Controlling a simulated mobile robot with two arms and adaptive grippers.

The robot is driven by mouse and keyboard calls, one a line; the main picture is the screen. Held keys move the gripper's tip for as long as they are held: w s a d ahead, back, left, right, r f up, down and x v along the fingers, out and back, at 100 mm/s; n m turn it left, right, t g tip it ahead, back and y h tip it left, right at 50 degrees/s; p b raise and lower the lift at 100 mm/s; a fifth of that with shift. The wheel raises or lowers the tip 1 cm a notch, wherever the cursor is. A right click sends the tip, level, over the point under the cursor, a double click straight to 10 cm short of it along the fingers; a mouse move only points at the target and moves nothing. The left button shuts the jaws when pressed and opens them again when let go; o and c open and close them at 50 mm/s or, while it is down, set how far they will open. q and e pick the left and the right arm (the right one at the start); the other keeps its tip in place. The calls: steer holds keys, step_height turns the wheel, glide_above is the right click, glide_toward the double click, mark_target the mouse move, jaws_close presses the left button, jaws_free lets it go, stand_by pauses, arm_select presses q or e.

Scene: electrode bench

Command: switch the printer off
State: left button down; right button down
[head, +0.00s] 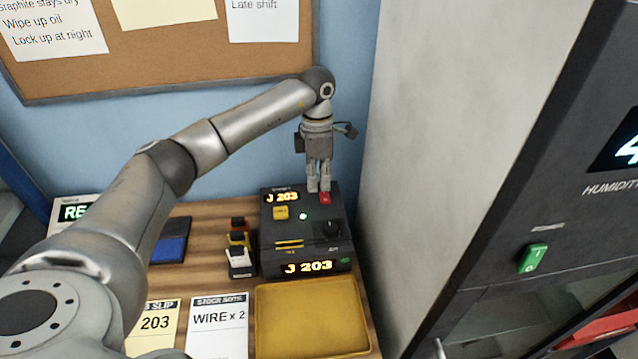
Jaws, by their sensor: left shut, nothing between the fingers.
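The printer (268,229) is a dark box at the back right of the wooden bench, with a display and a front label both reading J 203. A yellow button (281,213), a small lit green light (303,216) and a dark knob (331,229) are on its top. A red button (325,199) is at its back right. My left gripper (319,190) points down with its fingers shut and empty, right at the red button. I cannot tell whether the fingertips touch it. My right gripper is not in view.
A yellow tray (312,318) lies in front of the printer. Small stamp-like blocks (240,260) stand left of it. A stock note (218,325) and a 203 slip (155,325) lie on the bench. A tall dark cabinet with a green switch (533,258) stands at the right.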

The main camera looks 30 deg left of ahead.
mark_target(325, 197)
arm_select(q)
steer(key=shift+s+d+f+p, duration=0.1)
steer(key=shift+f+p, duration=0.1)
steer(key=shift+f, duration=0.25)
steer(key=shift+s+d+f+p, duration=0.1)
steer(key=shift+f+p, duration=0.05)
steer(key=shift+f, duration=0.7)
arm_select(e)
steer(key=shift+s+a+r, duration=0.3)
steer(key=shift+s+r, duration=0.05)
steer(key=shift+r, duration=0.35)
arm_select(q)
steer(key=shift+f, duration=0.1)
